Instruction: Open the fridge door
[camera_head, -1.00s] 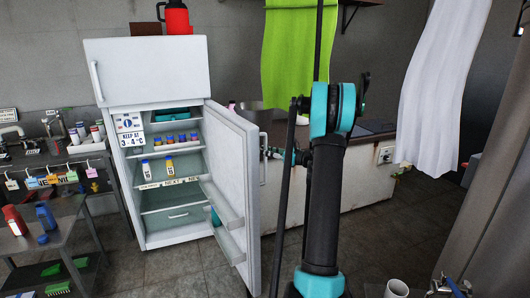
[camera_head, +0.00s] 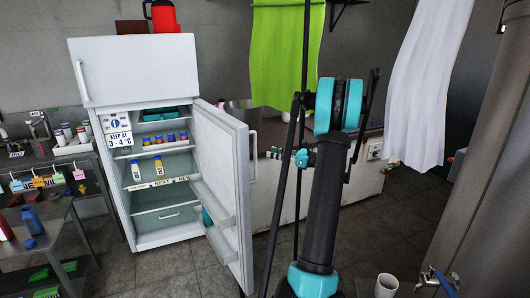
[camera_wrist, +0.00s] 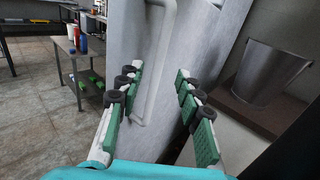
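The white fridge (camera_head: 136,72) stands left of centre in the head view. Its lower door (camera_head: 222,165) is swung wide open to the right, showing the shelves. The door handle (camera_head: 253,157) is on the door's outer face. In the wrist view the handle (camera_wrist: 155,65) is a white bent bar, seen beyond and between the fingers. My gripper (camera_wrist: 159,82) is open and empty, with its green-padded fingers apart. In the head view my gripper (camera_head: 275,153) is small, just right of the handle and partly behind my arm. Whether a finger touches the door is unclear.
A metal bucket (camera_wrist: 264,72) stands on a ledge at the right in the wrist view. A grey side table (camera_head: 55,215) stands left of the fridge. A low white counter (camera_head: 345,188) runs behind my arm. Dark tiled floor (camera_head: 180,272) is clear before the fridge.

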